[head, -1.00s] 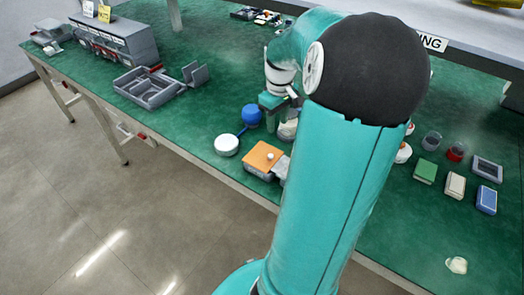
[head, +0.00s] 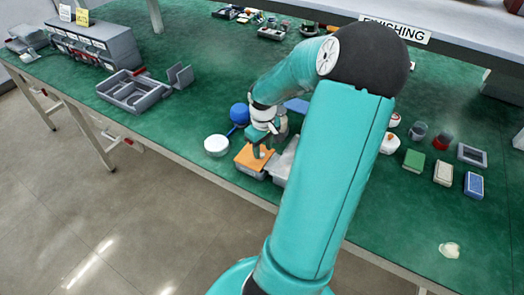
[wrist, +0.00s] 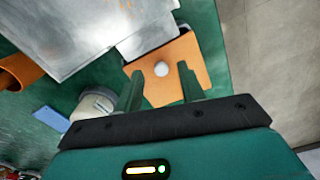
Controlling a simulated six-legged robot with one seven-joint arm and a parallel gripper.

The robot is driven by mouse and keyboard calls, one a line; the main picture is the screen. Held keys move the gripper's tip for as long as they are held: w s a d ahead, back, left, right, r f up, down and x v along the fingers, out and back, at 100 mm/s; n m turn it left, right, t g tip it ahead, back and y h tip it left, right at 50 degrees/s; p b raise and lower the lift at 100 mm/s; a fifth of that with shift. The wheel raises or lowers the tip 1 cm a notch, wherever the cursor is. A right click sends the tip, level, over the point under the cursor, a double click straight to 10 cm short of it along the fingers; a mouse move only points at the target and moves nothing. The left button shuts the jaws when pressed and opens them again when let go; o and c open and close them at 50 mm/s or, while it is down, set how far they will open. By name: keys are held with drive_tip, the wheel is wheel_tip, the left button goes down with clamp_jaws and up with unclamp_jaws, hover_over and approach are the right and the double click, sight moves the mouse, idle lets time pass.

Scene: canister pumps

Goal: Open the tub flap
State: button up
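The tub's orange flap (head: 252,158) lies flat and closed on a small grey tub near the front edge of the green bench. In the wrist view the orange flap (wrist: 180,60) carries a round white knob (wrist: 161,69). My gripper (head: 262,150) is over the flap, pointing down. In the wrist view my gripper (wrist: 160,74) is open, with its two dark green fingers apart. The knob shows between the fingertips, and no finger visibly touches it. In the head view my gripper hides the knob.
A grey metal box (wrist: 75,30) stands right beside the flap. A white round lid (head: 216,145) and a blue ball (head: 239,113) are close by to the left. A grey divided tray (head: 133,90) is farther left. Several small boxes and jars stand to the right.

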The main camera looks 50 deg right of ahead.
drive_tip(key=shift+w+f, duration=0.1)
drive_tip(key=shift+f, duration=0.9)
clamp_jaws()
